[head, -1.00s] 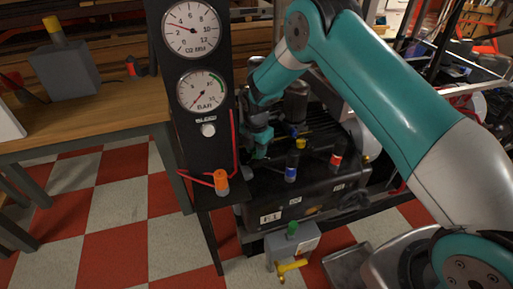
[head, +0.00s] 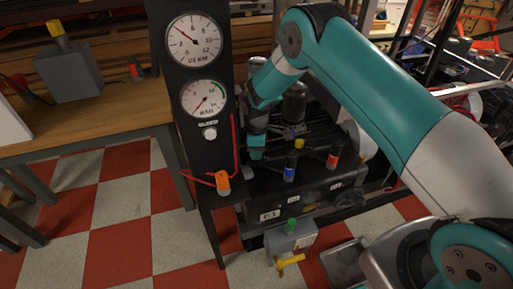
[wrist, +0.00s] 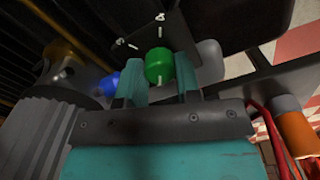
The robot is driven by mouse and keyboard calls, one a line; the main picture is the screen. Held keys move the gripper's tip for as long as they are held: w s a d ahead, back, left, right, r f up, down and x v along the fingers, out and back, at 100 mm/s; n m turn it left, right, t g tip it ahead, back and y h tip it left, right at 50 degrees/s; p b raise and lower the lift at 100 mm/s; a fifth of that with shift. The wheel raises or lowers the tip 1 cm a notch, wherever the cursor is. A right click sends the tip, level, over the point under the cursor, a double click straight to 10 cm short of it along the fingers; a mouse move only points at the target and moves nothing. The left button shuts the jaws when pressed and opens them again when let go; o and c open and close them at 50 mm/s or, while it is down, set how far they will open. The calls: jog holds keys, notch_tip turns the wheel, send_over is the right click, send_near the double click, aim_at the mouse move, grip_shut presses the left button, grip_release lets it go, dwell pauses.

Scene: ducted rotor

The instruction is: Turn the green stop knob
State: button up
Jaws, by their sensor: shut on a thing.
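The green stop knob (wrist: 159,65) is a short round cap with a pale line on its side, in the wrist view. Pale marks show on the dark panel (wrist: 200,18) behind it. My gripper (wrist: 160,74) has one finger on each side of the knob and is shut on it. In the head view my gripper (head: 257,152) points down beside the black gauge column, over the dark machine, and hides the knob there.
The gauge column (head: 203,150) stands close left, with an orange-capped part (head: 223,182) and red tubing. A grey box (head: 290,240) with another green knob (head: 292,225) and yellow handle (head: 290,261) sits lower.

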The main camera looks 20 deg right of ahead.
jog(key=m+p, duration=0.1)
jog(key=m, duration=0.5)
jog(key=shift+m, duration=0.3)
jog(key=m, duration=0.5)
dwell(0.4)
jog(key=o, duration=0.9)
jog(key=shift+p, duration=0.3)
notch_tip(320, 180, up, 18)
jog(key=p, duration=0.2)
jog(key=shift+f+p, duration=0.25)
jog(key=shift+p, duration=0.1)
